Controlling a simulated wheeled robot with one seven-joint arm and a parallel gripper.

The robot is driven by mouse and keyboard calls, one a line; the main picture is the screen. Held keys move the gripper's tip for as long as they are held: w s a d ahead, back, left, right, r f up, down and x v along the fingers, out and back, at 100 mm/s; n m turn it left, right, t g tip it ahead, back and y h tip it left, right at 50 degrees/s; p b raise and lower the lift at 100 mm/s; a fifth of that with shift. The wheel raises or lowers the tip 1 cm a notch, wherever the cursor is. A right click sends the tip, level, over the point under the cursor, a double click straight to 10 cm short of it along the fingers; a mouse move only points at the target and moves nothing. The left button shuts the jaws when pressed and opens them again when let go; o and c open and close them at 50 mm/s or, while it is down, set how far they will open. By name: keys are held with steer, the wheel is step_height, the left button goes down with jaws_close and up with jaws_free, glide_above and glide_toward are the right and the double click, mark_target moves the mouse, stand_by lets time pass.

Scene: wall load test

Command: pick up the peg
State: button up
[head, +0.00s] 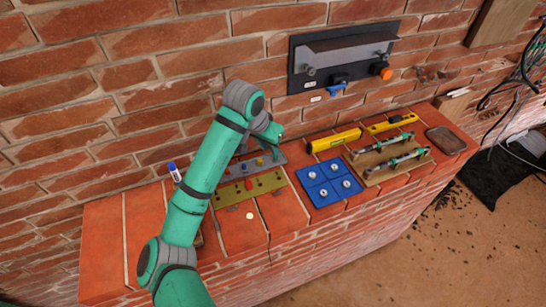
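My arm reaches up from the bottom and bends over the brick ledge. My gripper (266,148) is at its far end, above or just behind the grey strip (270,165). It is small and partly hidden by my arm, so I cannot tell whether its fingers are open or hold anything. A short red peg (249,184) stands on this board, apart from the gripper as far as I can see.
A blue panel (314,174) with several round metal discs lies to the right. Beyond are a wooden board (376,178) with metal clamps, yellow levels (334,140) and a brown dish (446,140). A black wall fixture (335,67) hangs above. A blue-capped tube (174,171) stands left.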

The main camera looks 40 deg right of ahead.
mark_target(274, 160)
steer(key=shift+d+f, duration=0.1)
steer(key=shift+f, duration=0.4)
steer(key=x, duration=0.4)
steer(key=shift+s+d, duration=0.15)
steer(key=shift+d, duration=0.2)
steer(key=shift+d+f, duration=0.1)
steer(key=shift+f, duration=0.35)
steer(key=shift+f, duration=0.15)
steer(key=shift+c, duration=1)
jaws_close()
